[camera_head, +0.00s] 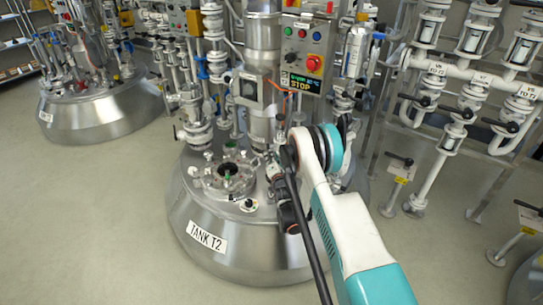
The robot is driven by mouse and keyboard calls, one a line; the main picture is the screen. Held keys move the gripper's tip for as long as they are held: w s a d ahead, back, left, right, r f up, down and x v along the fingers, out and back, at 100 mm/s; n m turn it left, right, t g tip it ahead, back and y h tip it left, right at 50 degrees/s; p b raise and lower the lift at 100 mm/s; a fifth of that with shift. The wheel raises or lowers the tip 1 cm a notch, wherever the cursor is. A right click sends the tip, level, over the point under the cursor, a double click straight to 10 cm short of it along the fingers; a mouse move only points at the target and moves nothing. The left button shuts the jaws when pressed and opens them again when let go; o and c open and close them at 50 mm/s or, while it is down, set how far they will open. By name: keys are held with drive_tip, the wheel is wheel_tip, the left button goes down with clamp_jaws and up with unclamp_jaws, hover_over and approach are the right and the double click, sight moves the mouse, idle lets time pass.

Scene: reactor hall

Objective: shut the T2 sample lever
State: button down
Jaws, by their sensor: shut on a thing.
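Tank T2 (255,262) is the domed steel vessel in the middle, with a white "TANK T2" label on its front. My arm reaches in from the lower right and bends over the right side of the tank's lid. My gripper (273,170) is at the fittings on the right of the lid, beside the steel column. It is shut on the T2 sample lever, as far as its place there shows. The lever itself is hidden by my gripper and wrist, so its angle cannot be told.
A control box (305,55) with a red stop button and a lit display hangs above the tank. A round hatch (229,177) sits left of my gripper. White pipes with black-handled valves (460,70) stand at the right. Another tank (100,108) stands back left. The floor at front left is clear.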

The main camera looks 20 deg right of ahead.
drive_tip(key=shift+f+t, duration=0.3)
idle(0.4)
drive_tip(key=c, duration=1.6)
unclamp_jaws()
wheel_tip(320, 180, up, 10)
drive_tip(key=s+r+p, duration=0.2)
drive_tip(key=s+r, duration=0.1)
drive_tip(key=r, duration=0.4)
drive_tip(key=s+r+p, duration=0.2)
drive_tip(key=s+r, duration=0.2)
drive_tip(key=r, duration=0.3)
drive_tip(key=shift+s+a, duration=0.25)
drive_tip(key=shift+a, duration=0.15)
drive_tip(key=shift+f, duration=0.1)
idle(0.5)
drive_tip(key=shift+c, duration=0.6)
